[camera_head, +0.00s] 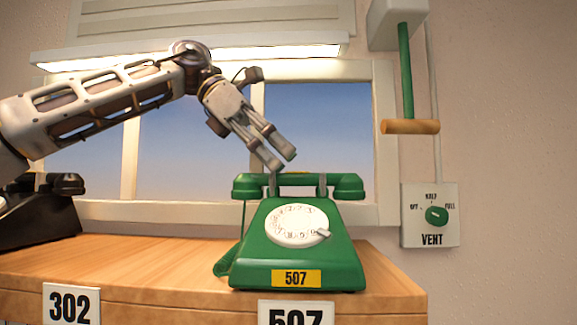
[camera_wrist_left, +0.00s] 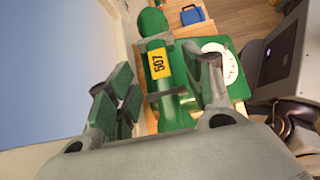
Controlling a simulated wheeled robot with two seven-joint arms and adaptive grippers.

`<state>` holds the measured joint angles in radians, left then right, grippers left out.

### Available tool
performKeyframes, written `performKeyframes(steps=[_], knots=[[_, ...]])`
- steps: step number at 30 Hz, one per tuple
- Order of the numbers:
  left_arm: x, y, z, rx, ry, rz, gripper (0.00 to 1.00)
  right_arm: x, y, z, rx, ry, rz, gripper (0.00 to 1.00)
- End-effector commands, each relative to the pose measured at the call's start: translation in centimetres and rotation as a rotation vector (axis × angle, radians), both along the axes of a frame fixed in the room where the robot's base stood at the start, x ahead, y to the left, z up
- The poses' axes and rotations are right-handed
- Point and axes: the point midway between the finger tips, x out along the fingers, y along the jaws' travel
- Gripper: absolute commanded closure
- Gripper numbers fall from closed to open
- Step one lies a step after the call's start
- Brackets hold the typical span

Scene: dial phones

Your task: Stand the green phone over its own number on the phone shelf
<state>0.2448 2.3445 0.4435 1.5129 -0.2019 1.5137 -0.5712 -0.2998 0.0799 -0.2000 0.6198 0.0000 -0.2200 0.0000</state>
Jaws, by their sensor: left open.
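The green phone (camera_head: 340,262) stands upright on the wooden phone shelf (camera_head: 160,262), directly above the white 507 plate (camera_head: 296,314). It has a white dial and a yellow 507 label on its front. Its green handset (camera_head: 347,183) lies across the cradle on top. My left gripper (camera_head: 279,158) is open just above the handset, with fingers pointing down. In the left wrist view the handset (camera_wrist_left: 153,24), bearing a yellow 507 label, shows between the two spread fingers (camera_wrist_left: 162,72). I cannot tell whether a finger touches it. My right gripper is not in view.
A black phone (camera_head: 40,215) stands at the shelf's left, partly cut off. A white 302 plate (camera_head: 71,304) is on the shelf front. A window (camera_head: 320,125) is behind.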

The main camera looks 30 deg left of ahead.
Motion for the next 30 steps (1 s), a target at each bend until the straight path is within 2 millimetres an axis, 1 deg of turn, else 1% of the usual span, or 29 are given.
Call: performKeyframes(steps=[3,9,30], knots=[[-0.4,0.8,0.9,-0.001,-0.001,0.001,0.49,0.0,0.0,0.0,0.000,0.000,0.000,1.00],[-0.9,1.4,1.7,0.000,-0.001,0.001,0.49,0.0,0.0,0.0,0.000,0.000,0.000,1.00],[-0.9,1.5,1.8,0.000,0.000,0.000,0.49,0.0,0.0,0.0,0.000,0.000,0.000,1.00]])
